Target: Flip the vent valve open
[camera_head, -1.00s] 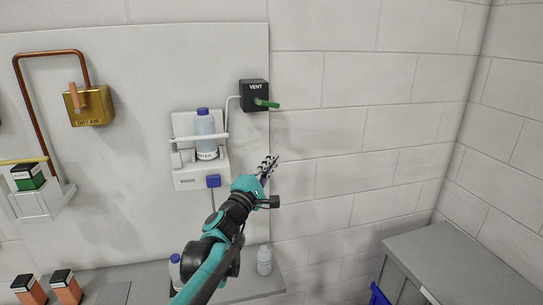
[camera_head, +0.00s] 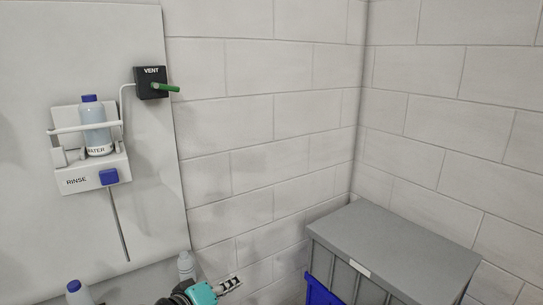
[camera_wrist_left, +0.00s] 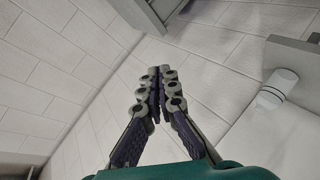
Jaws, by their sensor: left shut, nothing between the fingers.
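The black vent valve box (camera_head: 151,82), marked VENT, is fixed at the upper right edge of the white wall panel. Its green handle (camera_head: 166,87) sticks out to the right, close to horizontal. My left gripper (camera_head: 230,285) is low in the head view, well below and to the right of the valve and apart from it. In the left wrist view its fingers (camera_wrist_left: 160,92) are closed together with nothing between them. The valve cannot be made out in the wrist view. My right gripper is not in view.
A rinse holder (camera_head: 92,178) with a water bottle (camera_head: 95,128) hangs left of the valve. Bottles (camera_head: 186,266) stand low near the panel. A grey cabinet (camera_head: 400,240) and a blue bin (camera_head: 322,292) are at right. The wall right of the valve is bare.

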